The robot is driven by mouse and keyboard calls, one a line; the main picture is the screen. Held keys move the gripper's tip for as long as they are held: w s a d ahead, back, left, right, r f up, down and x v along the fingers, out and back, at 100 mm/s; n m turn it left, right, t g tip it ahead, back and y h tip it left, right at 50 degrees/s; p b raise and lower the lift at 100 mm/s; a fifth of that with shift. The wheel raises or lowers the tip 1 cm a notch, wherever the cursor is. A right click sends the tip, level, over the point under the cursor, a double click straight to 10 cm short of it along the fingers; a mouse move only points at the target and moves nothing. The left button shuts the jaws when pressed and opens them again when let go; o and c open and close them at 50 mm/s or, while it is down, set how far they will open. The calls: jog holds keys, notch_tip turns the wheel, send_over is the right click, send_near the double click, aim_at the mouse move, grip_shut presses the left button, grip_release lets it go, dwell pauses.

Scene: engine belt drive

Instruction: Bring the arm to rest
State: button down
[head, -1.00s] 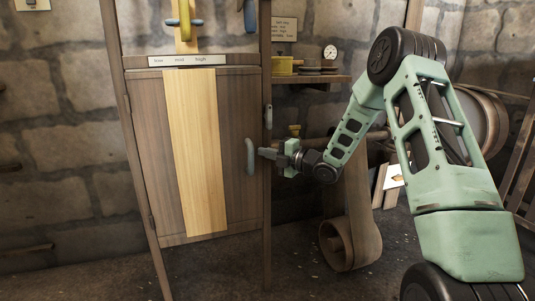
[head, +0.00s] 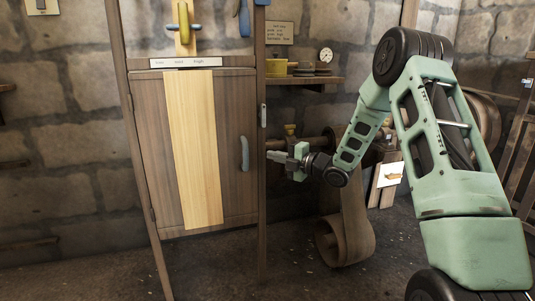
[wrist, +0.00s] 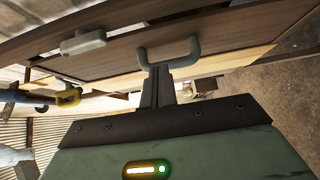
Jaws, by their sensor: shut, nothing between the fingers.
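My gripper (head: 272,158) is at the end of my green arm, shut and empty, beside the right post of the wooden cabinet. Its tips point left toward the grey door handle (head: 244,153), with a gap between them in the head view. In the wrist view the closed fingers (wrist: 157,85) point up at the curved handle (wrist: 168,53), which shows just beyond the tips. The cabinet door (head: 145,135), with a pale vertical board down its middle, looks shut. The arm is bent, its elbow high at the right.
A small shelf (head: 310,80) with a yellow pot (head: 277,68) and a gauge (head: 326,55) is on the wall above my gripper. A wide rolled belt (head: 345,240) hangs down behind the forearm. The floor before the cabinet looks clear.

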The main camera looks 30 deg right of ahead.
jog(key=p+v, duration=0.1)
jog(key=v, duration=0.5)
jog(key=shift+d, duration=0.2)
